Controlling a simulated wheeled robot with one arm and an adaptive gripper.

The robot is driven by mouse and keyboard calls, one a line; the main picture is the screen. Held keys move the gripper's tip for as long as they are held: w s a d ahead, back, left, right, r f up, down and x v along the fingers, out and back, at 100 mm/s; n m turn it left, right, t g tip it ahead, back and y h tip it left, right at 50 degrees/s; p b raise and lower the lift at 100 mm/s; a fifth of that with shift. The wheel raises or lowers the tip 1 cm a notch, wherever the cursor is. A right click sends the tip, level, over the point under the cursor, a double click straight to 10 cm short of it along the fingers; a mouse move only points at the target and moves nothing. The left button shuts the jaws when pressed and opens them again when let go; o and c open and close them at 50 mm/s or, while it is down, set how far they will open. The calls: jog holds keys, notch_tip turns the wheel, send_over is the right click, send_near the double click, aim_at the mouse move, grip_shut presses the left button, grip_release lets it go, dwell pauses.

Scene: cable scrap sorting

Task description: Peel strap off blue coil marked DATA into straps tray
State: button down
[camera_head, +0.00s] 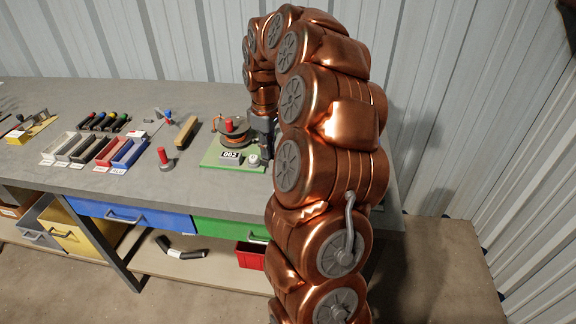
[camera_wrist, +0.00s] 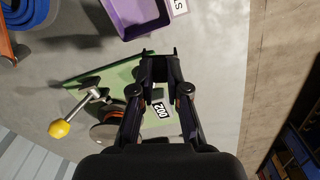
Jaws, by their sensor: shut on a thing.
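A blue coil (camera_wrist: 27,14) is cut off at the top left corner of the wrist view. No DATA mark or strap can be made out on it, and I cannot find it in the head view. My gripper (camera_wrist: 160,54) is in the middle of the wrist view, over the green board (camera_wrist: 108,72) and apart from the coil. Its fingers are close together on something small that I cannot make out. In the head view my gripper (camera_head: 263,148) is beside the board, partly hidden by my arm. I cannot tell which tray is the straps tray.
A purple tray (camera_wrist: 157,25) stands beyond my fingertips, by a partly cut-off label. A wire reel (camera_head: 236,127) and a 002 tag (camera_head: 230,156) are on the board. A yellow-knobbed tool (camera_wrist: 60,129) lies left.

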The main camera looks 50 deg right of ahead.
jog(key=shift+n, duration=0.3)
jog(key=s+d, duration=0.2)
jog(key=s+d+f+b, duration=0.1)
jog(key=d, duration=0.1)
jog(key=shift+s+d+f, duration=0.1)
jog(key=shift+s+f, duration=0.1)
jog(key=shift+s, duration=0.2)
jog(key=shift+f+b, duration=0.6)
jog(key=shift+f, duration=0.95)
jog(key=shift+f+b, duration=0.5)
jog(key=shift+f, duration=0.15)
jog(key=c, duration=1.1)
grip_release()
jog(key=shift+r, duration=0.15)
notch_tip(320, 180, up, 7)
jog(key=shift+f+p, duration=0.1)
jog(key=shift+p, duration=1.05)
